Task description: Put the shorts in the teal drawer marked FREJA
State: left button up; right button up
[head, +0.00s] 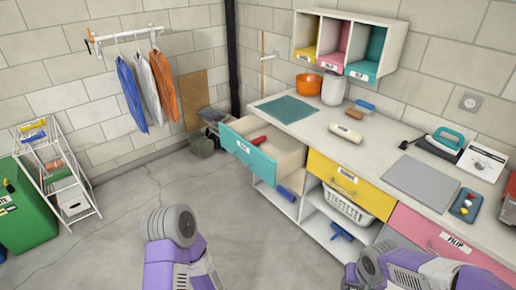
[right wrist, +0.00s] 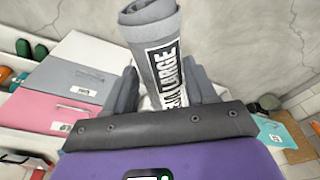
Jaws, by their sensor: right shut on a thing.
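The teal drawer (head: 248,152) stands pulled open at the left end of the workbench in the head view. A small white label is on its front, too small to read. A red object (head: 259,140) lies inside. My right gripper (right wrist: 162,80) is shut on a grey roll (right wrist: 150,45) with a black and white label reading "LARGE". I cannot tell from its shape whether this roll is the shorts. No other shorts are recognisable. My right gripper is outside the head view, where only part of that arm shows at the bottom right. My left gripper is not in view.
A yellow drawer (head: 352,181) and a pink drawer marked FILIP (head: 440,238) are closed, right of the teal one. The worktop (head: 312,122) above holds a teal mat (head: 286,109) and several tools. Shirts hang on a rail (head: 130,33). The floor (head: 120,215) left of the drawers is clear.

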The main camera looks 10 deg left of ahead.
aim_at(276, 159)
jog(key=u, duration=1.05)
jog(key=i, duration=1.2)
jog(key=u, duration=0.6)
jog(key=i, duration=1.65)
jog(key=z, duration=1.4)
jog(key=i, duration=0.9)
jog(key=z, duration=1)
